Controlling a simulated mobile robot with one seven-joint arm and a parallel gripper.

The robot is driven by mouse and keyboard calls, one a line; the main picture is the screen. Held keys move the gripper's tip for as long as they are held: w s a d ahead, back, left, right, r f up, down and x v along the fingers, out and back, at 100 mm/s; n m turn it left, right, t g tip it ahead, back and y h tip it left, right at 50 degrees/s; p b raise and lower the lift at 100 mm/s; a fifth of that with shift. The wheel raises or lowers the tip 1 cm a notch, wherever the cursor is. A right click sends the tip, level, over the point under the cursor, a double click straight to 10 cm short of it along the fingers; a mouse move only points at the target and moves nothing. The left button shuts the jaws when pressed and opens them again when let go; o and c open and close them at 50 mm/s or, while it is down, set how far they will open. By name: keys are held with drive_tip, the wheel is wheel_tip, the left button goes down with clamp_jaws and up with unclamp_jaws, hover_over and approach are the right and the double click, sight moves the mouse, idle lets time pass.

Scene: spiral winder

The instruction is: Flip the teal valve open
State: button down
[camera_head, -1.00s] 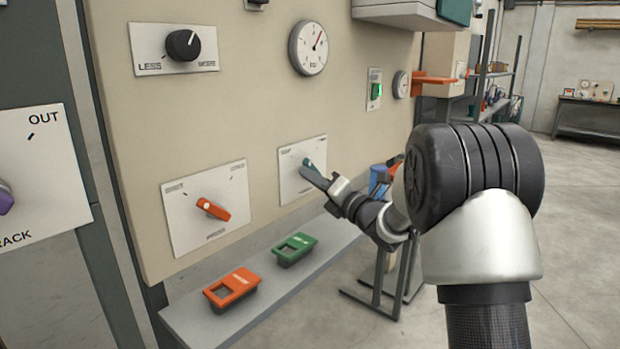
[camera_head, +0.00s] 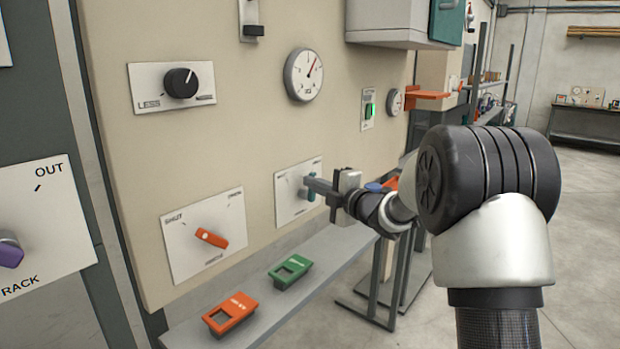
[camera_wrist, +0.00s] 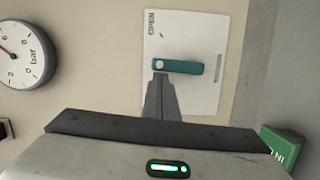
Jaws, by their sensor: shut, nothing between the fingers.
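The teal valve (camera_head: 311,189) is a short handle on a white plate (camera_head: 286,204) on the beige panel. In the head view the handle stands about upright, partly behind my fingers. In the wrist view the teal valve (camera_wrist: 184,67) lies level, its round pivot at the left end, and the word OPEN is at the plate's upper left. My gripper (camera_head: 309,186) is shut and empty, its tips at the handle. In the wrist view my gripper (camera_wrist: 160,77) ends just below the pivot end; I cannot tell whether it touches.
An orange valve (camera_head: 211,238) is on the plate to the left, and a black knob (camera_head: 181,83) and a gauge (camera_head: 304,75) are above. A grey ledge (camera_head: 255,300) below carries a green holder (camera_head: 290,271) and an orange holder (camera_head: 230,313). Open floor lies right.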

drive_tip(key=w+d+r+m+p, duration=0.1)
drive_tip(key=m+p, duration=0.1)
drive_tip(key=p, duration=0.2)
drive_tip(key=shift+w+d+r+m+g, duration=0.1)
drive_tip(key=shift+r+m+g, duration=0.05)
drive_tip(key=shift+m+g, duration=0.2)
drive_tip(key=shift+w+d+m+g+p, duration=0.3)
drive_tip(key=shift+m+p, duration=0.45)
drive_tip(key=shift+p, duration=0.5)
drive_tip(key=m+p, duration=0.1)
drive_tip(key=w+d+f+m+p, duration=0.1)
drive_tip(key=shift+w+g+p, duration=0.2)
drive_tip(key=shift+g+p, duration=0.15)
drive_tip(key=shift+d, duration=0.1)
